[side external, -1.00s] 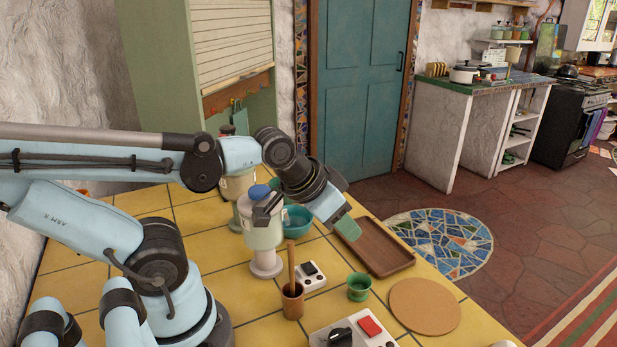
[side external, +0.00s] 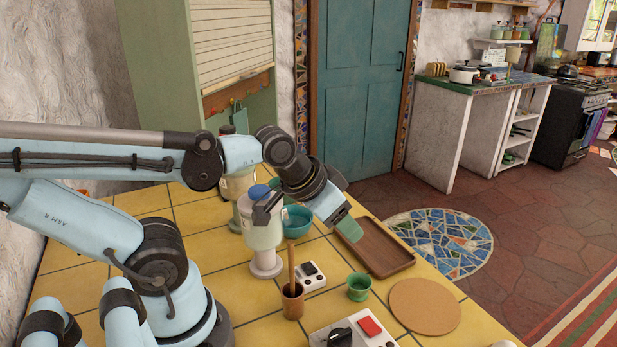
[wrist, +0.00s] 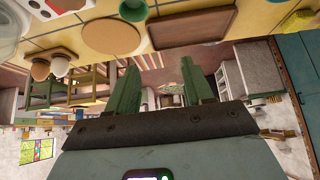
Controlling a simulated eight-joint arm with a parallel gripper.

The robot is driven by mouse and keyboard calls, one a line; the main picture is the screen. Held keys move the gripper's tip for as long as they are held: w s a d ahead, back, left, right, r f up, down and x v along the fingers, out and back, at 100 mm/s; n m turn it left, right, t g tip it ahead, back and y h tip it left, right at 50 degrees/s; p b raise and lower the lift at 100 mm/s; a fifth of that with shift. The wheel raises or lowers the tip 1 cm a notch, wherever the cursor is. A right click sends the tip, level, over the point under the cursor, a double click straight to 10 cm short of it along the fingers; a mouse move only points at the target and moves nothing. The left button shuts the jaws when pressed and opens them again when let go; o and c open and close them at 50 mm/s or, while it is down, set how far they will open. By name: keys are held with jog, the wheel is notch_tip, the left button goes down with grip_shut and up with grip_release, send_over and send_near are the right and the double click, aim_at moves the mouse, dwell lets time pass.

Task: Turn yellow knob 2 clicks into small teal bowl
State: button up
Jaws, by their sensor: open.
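In the side view, a dispenser with a clear body and blue lid (side external: 264,228) stands on the yellow tiled counter. A second dispenser (side external: 237,188) stands behind it, partly covered by my arm. I cannot make out a yellow knob on either one. A teal bowl (side external: 297,221) sits just behind the front dispenser, partly hidden by it and my wrist. A smaller green cup (side external: 358,287) stands nearer the front. My gripper (side external: 349,227) is above the counter beside the wooden tray, apart from the dispensers. In the wrist view its green fingers (wrist: 162,88) are spread with nothing between them.
A brown wooden tray (side external: 369,247) and round cork mat (side external: 424,306) lie toward the counter's right edge. A cup with a wooden stick (side external: 292,300), a small white device (side external: 312,277) and a box with a red button (side external: 369,326) stand in front. Bare tiles show left of the dispenser.

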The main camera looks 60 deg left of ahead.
jog(key=shift+o, duration=1.3)
jog(key=a+r+n+g+y, duration=0.1)
jog(key=a+r+n, duration=0.2)
jog(key=a, duration=0.4)
jog(key=shift+w+a+r+g, duration=0.15)
jog(key=shift+w+r+g, duration=0.3)
jog(key=shift+r, duration=0.25)
jog(key=s+a+r+n+g, duration=0.2)
jog(key=s+a+r+n, duration=0.2)
jog(key=a, duration=0.3)
jog(key=s+a+r+n+g+h, duration=0.1)
jog(key=s+a+r+n, duration=0.25)
jog(key=a, duration=0.35)
jog(key=s+a+r+n+g, duration=0.2)
jog(key=s+a+r+n, duration=0.15)
jog(key=a, duration=0.35)
notch_tip(320, 180, down, 12)
jog(key=shift+r, duration=0.25)
jog(key=c, duration=1.1)
jog(key=shift+o, duration=0.2)
jog(key=shift+m, duration=0.3)
jog(key=shift+m, duration=0.3)
